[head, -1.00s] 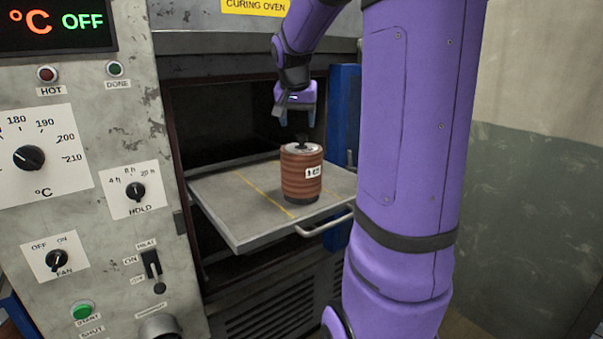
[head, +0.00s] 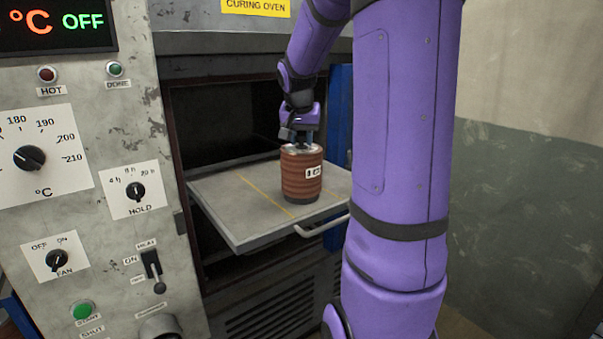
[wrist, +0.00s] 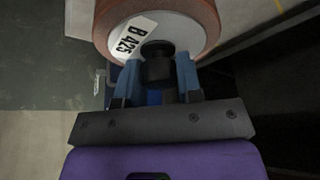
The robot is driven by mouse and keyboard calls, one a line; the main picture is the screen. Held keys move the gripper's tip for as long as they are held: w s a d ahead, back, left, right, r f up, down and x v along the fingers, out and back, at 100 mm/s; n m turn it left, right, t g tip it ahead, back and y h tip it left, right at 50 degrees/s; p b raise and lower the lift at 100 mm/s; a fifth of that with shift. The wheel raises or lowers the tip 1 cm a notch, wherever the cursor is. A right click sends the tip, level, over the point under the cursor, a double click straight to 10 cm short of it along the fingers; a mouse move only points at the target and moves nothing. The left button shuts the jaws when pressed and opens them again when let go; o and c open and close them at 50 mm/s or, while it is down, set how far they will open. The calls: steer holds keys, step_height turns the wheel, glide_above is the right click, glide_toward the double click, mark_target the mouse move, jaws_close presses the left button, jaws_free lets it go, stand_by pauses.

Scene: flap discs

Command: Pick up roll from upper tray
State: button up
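The roll (head: 301,178) is a reddish-brown ribbed cylinder with a pale top and a small white label. It stands upright on the pulled-out upper tray (head: 240,222). In the wrist view the roll (wrist: 207,20) has a label reading B 425 and a black knob (wrist: 157,64) at the centre of its top. My gripper (head: 301,140) is directly above the roll, pointing down. In the wrist view my gripper (wrist: 158,68) has its blue fingers on either side of the knob, with little gap visible; it looks open, and firm contact does not show.
The curing oven's dark opening (head: 220,125) is behind the tray. A tray handle (head: 322,226) sticks out at the front. The control panel (head: 100,190) is at the left, and a blue upright (head: 340,115) at the right. The tray is clear around the roll.

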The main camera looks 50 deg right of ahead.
jaws_close()
steer(key=shift+r, duration=0.2)
